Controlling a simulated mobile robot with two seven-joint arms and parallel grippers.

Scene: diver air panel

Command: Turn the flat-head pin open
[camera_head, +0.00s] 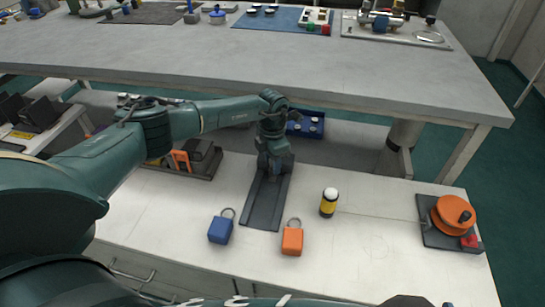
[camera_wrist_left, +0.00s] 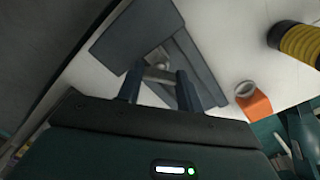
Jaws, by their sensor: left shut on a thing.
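The dark grey panel (camera_head: 264,207) lies on the white bench top, and it also shows in the left wrist view (camera_wrist_left: 118,45). My left gripper (camera_head: 275,165) points down at the panel's far end and hides that part in the head view. In the left wrist view its two fingers (camera_wrist_left: 160,86) are shut on a small grey flat piece (camera_wrist_left: 158,74), which appears to be the flat-head pin. The fingers partly cover it, so how far it is turned cannot be told. My right gripper is not in view.
A blue block (camera_head: 221,230) and an orange block (camera_head: 292,241), each with a ring, stand near the panel. A yellow-black cylinder (camera_head: 328,203) stands to its right. An orange reel (camera_head: 452,214) sits far right. The grey table (camera_head: 330,70) rises behind.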

